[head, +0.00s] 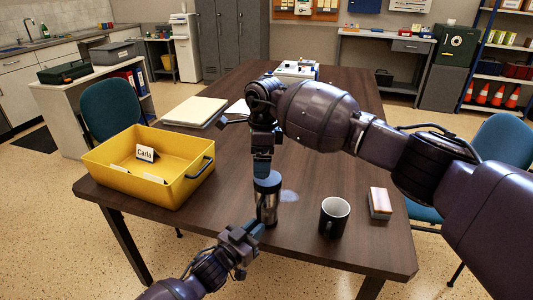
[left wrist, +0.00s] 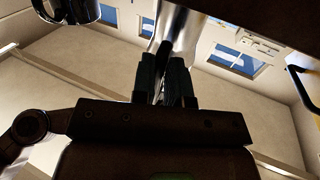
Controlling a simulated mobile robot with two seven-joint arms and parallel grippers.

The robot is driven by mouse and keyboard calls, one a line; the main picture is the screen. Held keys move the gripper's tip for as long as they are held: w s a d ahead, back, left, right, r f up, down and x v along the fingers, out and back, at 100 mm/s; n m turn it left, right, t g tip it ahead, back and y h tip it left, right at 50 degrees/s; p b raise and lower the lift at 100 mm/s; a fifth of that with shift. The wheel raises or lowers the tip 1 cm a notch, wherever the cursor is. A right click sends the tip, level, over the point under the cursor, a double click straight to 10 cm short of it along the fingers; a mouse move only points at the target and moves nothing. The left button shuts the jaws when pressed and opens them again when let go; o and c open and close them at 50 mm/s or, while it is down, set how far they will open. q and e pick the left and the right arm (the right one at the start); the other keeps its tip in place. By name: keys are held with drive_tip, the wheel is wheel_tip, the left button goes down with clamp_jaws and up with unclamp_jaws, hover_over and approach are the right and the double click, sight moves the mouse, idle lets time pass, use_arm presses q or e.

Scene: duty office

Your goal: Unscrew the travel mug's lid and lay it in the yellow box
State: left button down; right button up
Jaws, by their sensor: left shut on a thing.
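The travel mug (head: 269,208) stands upright near the front edge of the table, silver with a dark lid (head: 268,182) on top. My left gripper (head: 256,226) is shut on the mug's side, apparently at its dark handle. The left wrist view shows its fingers (left wrist: 165,85) closed together in front of the silver mug body (left wrist: 178,35). My right gripper (head: 262,166) points down at the lid from above; its fingertips are at or just over it, and their gap is hidden. The yellow box (head: 184,188) stands at the table's left; no lid shows in it.
A name card (head: 146,154) reading "Carla" is at the box. A black mug (head: 334,217) stands right of the travel mug, with a small block-like item (head: 380,203) beyond. A paper stack (head: 195,111) lies behind the box. The table (head: 345,130) is clear behind the black mug.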

drive_tip(key=m, duration=0.4)
drive_tip(key=shift+d, duration=0.1)
drive_tip(key=m, duration=0.4)
drive_tip(key=shift+d+r+m, duration=0.1)
drive_tip(key=shift+m, duration=0.2)
drive_tip(key=m, duration=0.6)
drive_tip(key=shift+w+d+r+m, duration=0.15)
drive_tip(key=shift+r+m, duration=0.05)
drive_tip(key=shift+m, duration=0.2)
drive_tip(key=m, duration=0.7)
drive_tip(key=shift+d+r, duration=0.15)
drive_tip(key=shift+r, duration=0.05)
drive_tip(key=m, duration=0.4)
drive_tip(key=shift+d, duration=0.1)
drive_tip(key=m, duration=0.4)
drive_tip(key=shift+h, duration=0.3)
drive_tip(key=shift+f, duration=4)
